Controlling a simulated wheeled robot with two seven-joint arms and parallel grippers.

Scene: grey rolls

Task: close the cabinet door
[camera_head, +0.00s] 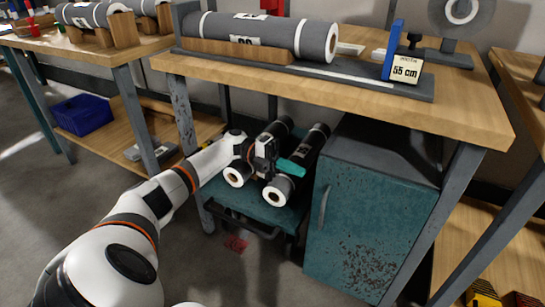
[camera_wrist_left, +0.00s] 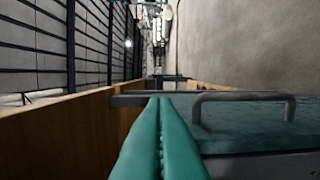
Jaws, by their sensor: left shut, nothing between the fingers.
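The cabinet (camera_head: 385,150) stands under the workbench, right of centre in the head view, with a dark grey top. Its worn teal door (camera_head: 370,230) faces me and looks flush or nearly so; I cannot tell whether a small gap is left. The door handle (camera_head: 324,207) is a grey bar on the door's left side. A grey bar handle (camera_wrist_left: 245,98) on a teal surface (camera_wrist_left: 260,138) shows in the left wrist view. My left gripper (camera_head: 300,172) is shut and empty, left of the cabinet; its teal fingers (camera_wrist_left: 160,125) are pressed together. My right gripper is out of view.
The workbench (camera_head: 460,110) overhangs both and carries another roll (camera_head: 265,38). A blue crate (camera_head: 82,114) sits on the left bench's lower shelf.

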